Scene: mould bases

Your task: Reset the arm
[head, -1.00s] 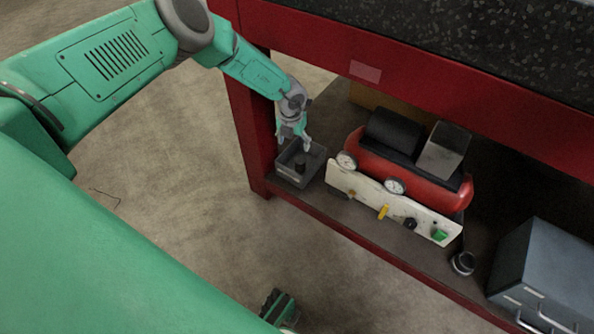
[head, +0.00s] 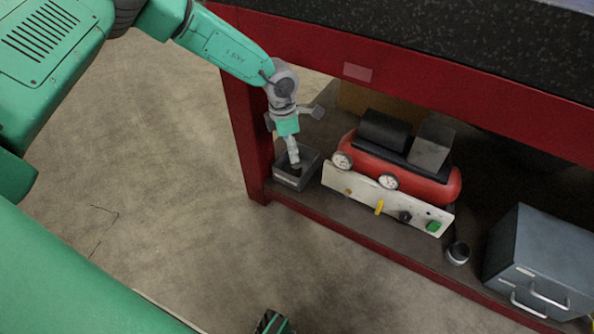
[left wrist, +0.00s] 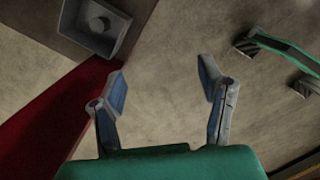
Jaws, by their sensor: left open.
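My left gripper (head: 293,158) comes in from the upper left in the head view, pointing down and overlapping the small grey tray (head: 288,183) on the shelf corner. In the left wrist view my left gripper (left wrist: 163,85) has its fingers spread, with nothing between them but bare floor behind. The grey tray (left wrist: 84,41) lies up and left of the fingers there, apart from them. My right gripper is not in view.
A red bench leg (head: 247,135) stands left of the tray, close to my left arm. On the lower shelf are a red compressor (head: 425,183), a pale control panel (head: 345,187), a small round pot (head: 458,253) and a grey drawer cabinet (head: 545,255). The floor at left is clear.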

